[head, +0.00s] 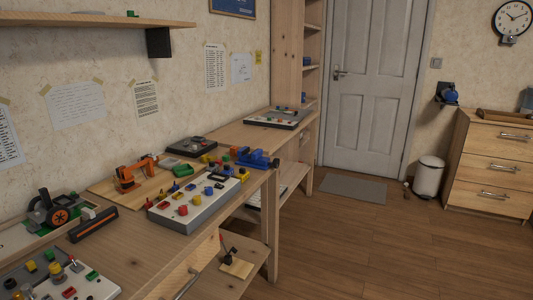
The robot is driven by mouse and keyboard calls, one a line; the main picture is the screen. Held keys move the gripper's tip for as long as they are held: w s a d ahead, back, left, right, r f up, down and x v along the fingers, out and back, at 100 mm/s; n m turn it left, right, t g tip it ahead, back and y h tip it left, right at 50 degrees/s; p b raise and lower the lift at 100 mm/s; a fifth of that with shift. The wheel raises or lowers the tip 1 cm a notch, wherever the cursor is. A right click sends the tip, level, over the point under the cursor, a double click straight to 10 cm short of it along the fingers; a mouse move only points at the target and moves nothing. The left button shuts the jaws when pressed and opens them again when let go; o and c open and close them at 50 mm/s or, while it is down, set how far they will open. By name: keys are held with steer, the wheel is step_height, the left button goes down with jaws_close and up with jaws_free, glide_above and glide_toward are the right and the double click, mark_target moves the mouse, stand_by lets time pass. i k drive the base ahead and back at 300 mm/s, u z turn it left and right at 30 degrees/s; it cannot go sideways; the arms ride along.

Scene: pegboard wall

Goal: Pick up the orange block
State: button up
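No plain orange block can be made out with certainty. An orange, block-like device (128,174) with a raised arm stands on a wooden board on the workbench, left of centre. A dark bar with orange along its side (94,226) lies nearer on the bench. A dark machine with an orange wheel (60,214) stands at the far left. My gripper does not show in the head view.
The long workbench (132,258) runs along the left wall. It carries a grey-white panel with coloured knobs (196,205) and a blue vise (252,158). A white bin (429,177) and a drawer cabinet (490,165) stand right. The wooden floor (370,245) is clear.

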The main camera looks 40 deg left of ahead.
mark_target(233, 149)
steer(key=u, duration=0.1)
steer(key=i, duration=3.2)
steer(key=u, duration=0.05)
steer(key=k, duration=0.1)
steer(key=u, duration=2.15)
steer(key=k, duration=0.25)
steer(key=u, duration=2.45)
steer(key=k, duration=0.45)
steer(key=z, duration=0.5)
steer(key=i, duration=0.85)
steer(key=z, duration=0.05)
